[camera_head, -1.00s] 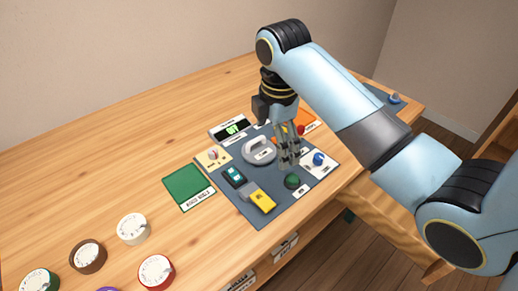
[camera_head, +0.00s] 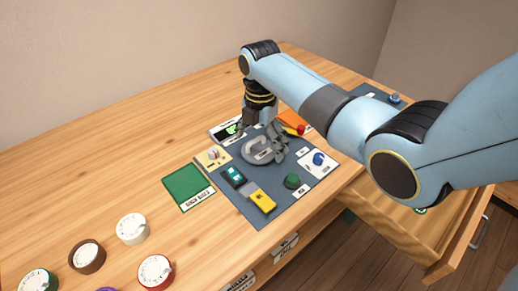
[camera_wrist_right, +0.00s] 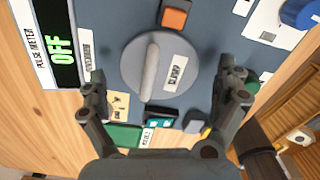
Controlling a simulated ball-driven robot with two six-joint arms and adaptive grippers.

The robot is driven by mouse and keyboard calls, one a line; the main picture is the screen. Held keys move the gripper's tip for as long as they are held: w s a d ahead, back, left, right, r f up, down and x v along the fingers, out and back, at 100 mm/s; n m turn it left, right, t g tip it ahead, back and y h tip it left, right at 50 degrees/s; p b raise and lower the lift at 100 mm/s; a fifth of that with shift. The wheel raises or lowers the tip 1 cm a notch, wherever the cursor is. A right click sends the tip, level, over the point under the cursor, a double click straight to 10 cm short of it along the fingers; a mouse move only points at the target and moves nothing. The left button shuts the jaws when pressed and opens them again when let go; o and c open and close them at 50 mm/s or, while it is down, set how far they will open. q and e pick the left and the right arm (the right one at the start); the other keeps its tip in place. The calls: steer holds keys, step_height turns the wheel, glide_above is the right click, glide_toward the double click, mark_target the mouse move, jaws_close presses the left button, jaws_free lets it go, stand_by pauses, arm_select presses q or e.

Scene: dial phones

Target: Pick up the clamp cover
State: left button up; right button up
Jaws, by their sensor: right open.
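The clamp cover (camera_head: 258,151) is a light grey round disc with a raised bar handle and a label reading CLAMP. It sits on the dark blue-grey panel mat. In the right wrist view the clamp cover (camera_wrist_right: 133,62) lies between my fingers, with its handle running lengthwise in the picture. My right gripper (camera_head: 264,141) is open above the cover, one finger on each side. In the right wrist view my right gripper (camera_wrist_right: 165,80) is spread wide and holds nothing. I cannot tell whether the fingertips touch the panel. My left gripper is not in view.
Close by are a pulse meter (camera_wrist_right: 58,45) reading OFF, an orange switch (camera_wrist_right: 176,14), a blue knob (camera_head: 318,158), a green button (camera_head: 292,181) and a yellow block (camera_head: 262,201). A green pad (camera_head: 187,186) and several dials lie to the left. A drawer (camera_head: 455,225) stands open at right.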

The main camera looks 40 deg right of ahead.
steer(key=shift+f, duration=0.7)
steer(key=c, duration=1.1)
steer(key=shift+r, duration=0.1)
